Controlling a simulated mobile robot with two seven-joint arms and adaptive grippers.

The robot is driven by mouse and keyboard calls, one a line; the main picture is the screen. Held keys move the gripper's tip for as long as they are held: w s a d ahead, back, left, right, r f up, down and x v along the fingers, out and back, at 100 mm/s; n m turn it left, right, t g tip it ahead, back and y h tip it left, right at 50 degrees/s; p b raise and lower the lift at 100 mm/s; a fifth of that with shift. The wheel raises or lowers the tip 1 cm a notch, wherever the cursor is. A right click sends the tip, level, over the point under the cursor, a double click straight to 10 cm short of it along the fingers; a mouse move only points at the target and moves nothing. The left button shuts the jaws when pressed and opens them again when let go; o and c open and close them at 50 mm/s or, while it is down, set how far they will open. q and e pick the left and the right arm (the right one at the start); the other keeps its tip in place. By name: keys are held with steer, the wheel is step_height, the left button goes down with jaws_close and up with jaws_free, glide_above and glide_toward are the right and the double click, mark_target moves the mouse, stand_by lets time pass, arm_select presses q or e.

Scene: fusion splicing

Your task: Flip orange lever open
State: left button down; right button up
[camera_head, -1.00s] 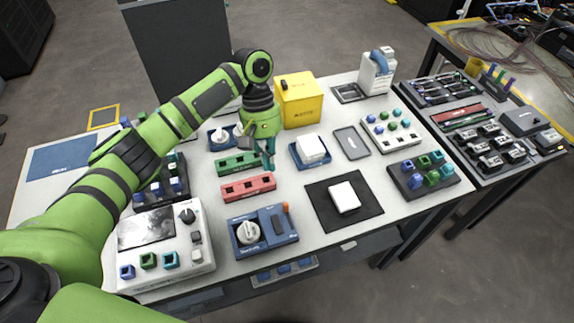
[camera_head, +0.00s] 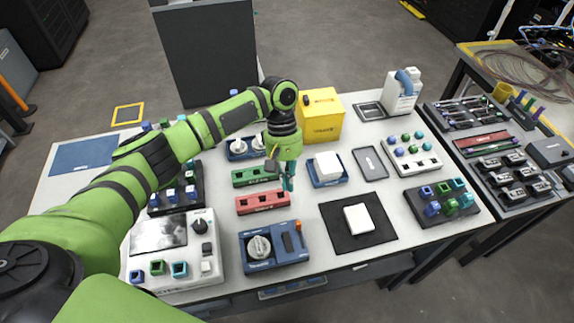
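A blue device (camera_head: 262,262) with a round pale knob (camera_head: 259,247) and a dark slot stands near the table's front edge in the head view. Its small orange lever (camera_head: 298,226) sticks up at the back right corner. My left gripper (camera_head: 288,184) points down above the table behind the lever, to the right of the green block (camera_head: 254,177) and the pink block (camera_head: 263,201). Its teal fingers are apart from the lever and appear to hold nothing. They are small and nearly overlap, so their opening is unclear. My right gripper is not in view.
A white instrument (camera_head: 172,262) with a screen stands left of the blue device. A black mat (camera_head: 338,238) with a white block (camera_head: 358,219) lies to its right. A yellow box (camera_head: 321,116) stands behind my gripper. The table's front edge is close to the device.

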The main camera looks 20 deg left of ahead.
mark_target(298, 226)
arm_select(q)
steer(key=x, duration=0.3)
steer(key=shift+s+d+f+p, duration=0.15)
steer(key=shift+f+p, duration=0.15)
steer(key=s+d+p, duration=0.1)
steer(key=s+p, duration=0.1)
steer(key=shift+s+d, duration=0.35)
steer(key=shift+d, duration=0.05)
steer(key=shift+s+d, duration=0.2)
steer(key=shift+s, duration=0.15)
steer(key=shift+f, duration=0.1)
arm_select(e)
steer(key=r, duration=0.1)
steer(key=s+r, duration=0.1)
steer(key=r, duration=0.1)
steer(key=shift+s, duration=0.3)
arm_select(q)
steer(key=shift+w, duration=0.1)
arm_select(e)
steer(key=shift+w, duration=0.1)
